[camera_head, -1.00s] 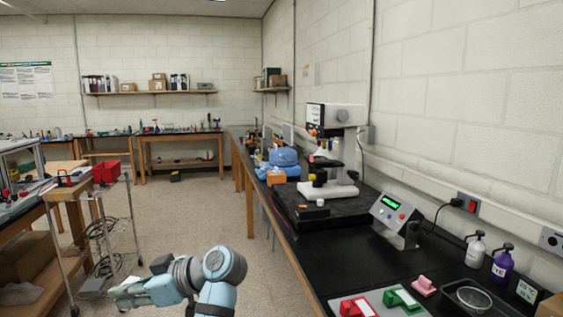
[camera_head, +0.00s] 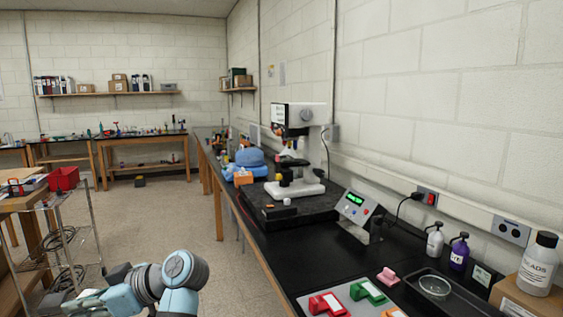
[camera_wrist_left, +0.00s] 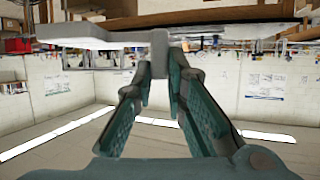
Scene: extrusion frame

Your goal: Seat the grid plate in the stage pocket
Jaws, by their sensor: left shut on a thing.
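My left gripper (camera_head: 88,299) is low at the left in the head view, over the aisle floor and apart from the bench. In the left wrist view its fingers (camera_wrist_left: 160,68) are shut on the grey upright tab of a flat pale plate, which looks like the grid plate (camera_wrist_left: 80,33). The plate sticks out to the left of the fingertips; no grid pattern can be made out. The microscope (camera_head: 304,117) stands on a dark slab on the bench, with its stage (camera_head: 293,163) above a white base. The stage pocket is too small to tell. My right gripper is out of view.
The black bench (camera_head: 300,253) runs along the right wall. It holds a control box (camera_head: 354,212), red (camera_head: 325,304) and green (camera_head: 367,290) blocks, a pink piece (camera_head: 388,276), a glass dish (camera_head: 435,287) and bottles.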

